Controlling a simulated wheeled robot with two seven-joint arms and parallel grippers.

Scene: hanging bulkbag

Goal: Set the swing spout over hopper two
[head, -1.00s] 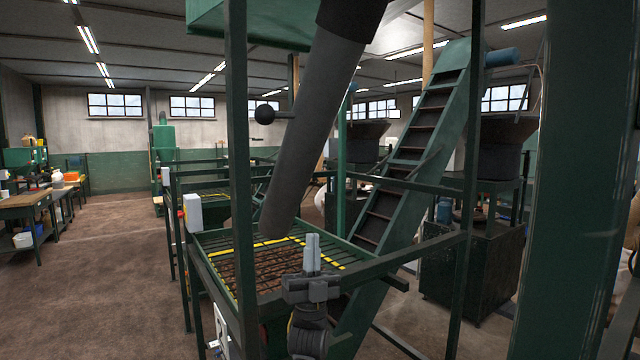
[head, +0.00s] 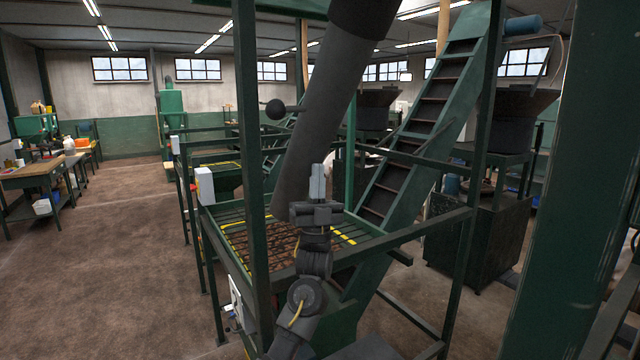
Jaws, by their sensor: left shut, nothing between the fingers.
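The swing spout is a long grey tube (head: 318,125) hanging from the top of the head view and slanting down to the left. A black ball knob (head: 276,110) sticks out on a rod to its left. The spout's lower end is over a nearer hopper (head: 232,262) with a grate, yellow edge stripes and brown material under the bars. A farther hopper (head: 222,182) stands behind it; no number shows on either. My left gripper (head: 318,178) is shut and empty, pointing up in front of the spout's lower part. Whether it touches the spout is unclear. My right gripper is out of view.
Green frame posts (head: 254,200) and rails (head: 400,240) stand close around the nearer hopper. A slatted green conveyor (head: 415,135) climbs at the right. A thick green post (head: 565,200) blocks the right side. Open brown floor (head: 120,260) lies at the left.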

